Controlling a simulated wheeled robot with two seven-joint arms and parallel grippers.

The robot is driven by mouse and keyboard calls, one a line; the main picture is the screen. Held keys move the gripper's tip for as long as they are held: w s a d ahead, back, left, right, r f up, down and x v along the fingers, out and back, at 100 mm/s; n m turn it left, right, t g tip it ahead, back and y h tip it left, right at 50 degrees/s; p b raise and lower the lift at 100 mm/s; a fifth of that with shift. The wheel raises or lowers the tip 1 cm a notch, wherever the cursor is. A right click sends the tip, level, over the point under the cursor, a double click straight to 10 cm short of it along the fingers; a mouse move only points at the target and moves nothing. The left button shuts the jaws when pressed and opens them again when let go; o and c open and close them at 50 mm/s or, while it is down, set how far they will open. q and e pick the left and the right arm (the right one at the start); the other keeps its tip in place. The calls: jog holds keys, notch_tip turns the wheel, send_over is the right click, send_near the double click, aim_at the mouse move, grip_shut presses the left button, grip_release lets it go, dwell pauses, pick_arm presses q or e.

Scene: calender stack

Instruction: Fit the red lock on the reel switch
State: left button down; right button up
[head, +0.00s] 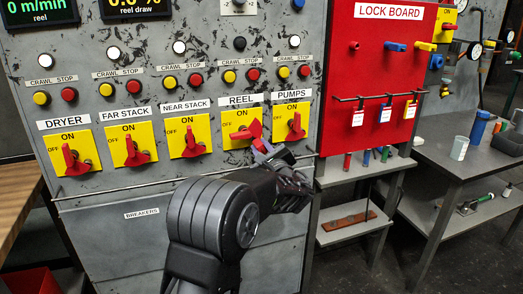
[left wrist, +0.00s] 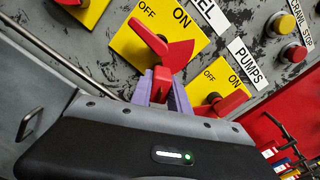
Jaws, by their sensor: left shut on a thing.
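The reel switch is a yellow plate (head: 233,117) with a red handle (head: 246,131) under the REEL label. In the left wrist view its handle (left wrist: 150,37) points towards OFF, with a wide red fan-shaped part (left wrist: 178,56). My left gripper (head: 265,148) is at the lower right of this switch. Its purple fingers (left wrist: 163,92) are shut on a small red piece, which looks like the red lock (left wrist: 161,80). The lock is just below the fan-shaped part; I cannot tell whether they touch. The lock is mostly hidden by the fingers. My right gripper is not in view.
The pumps switch (head: 293,120) is close on the right, the near stack switch (head: 188,135) on the left. A rail (head: 120,185) runs below the switches. The red lock board (head: 385,75) holds tags and coloured locks. A grey bench (head: 455,150) stands at right.

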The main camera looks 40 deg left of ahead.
pick_arm(q)
jog(key=shift+x, duration=0.85)
jog(key=c, duration=0.8)
grip_release()
jog(key=shift+o, duration=0.2)
jog(key=shift+d, duration=0.1)
jog(key=shift+b+v, duration=0.45)
jog(key=shift+v, duration=3)
